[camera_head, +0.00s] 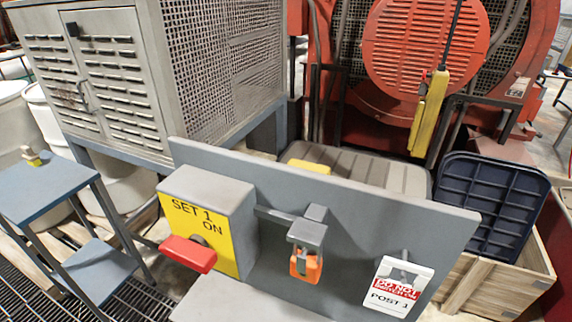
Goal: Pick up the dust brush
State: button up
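I cannot surely pick out the dust brush. My gripper is not in view, and nothing shows near that object.
A grey panel in front carries a yellow switch box (240,230) with a red handle (188,253), an orange padlock-like piece (306,267) and a white tag (398,288). A long yellow piece (428,112) hangs behind. A wooden crate (480,287) holding a dark bin stands right.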

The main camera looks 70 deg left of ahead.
aim_at(32, 158)
jog(key=u, duration=3.5)
jog(key=i, duration=0.1)
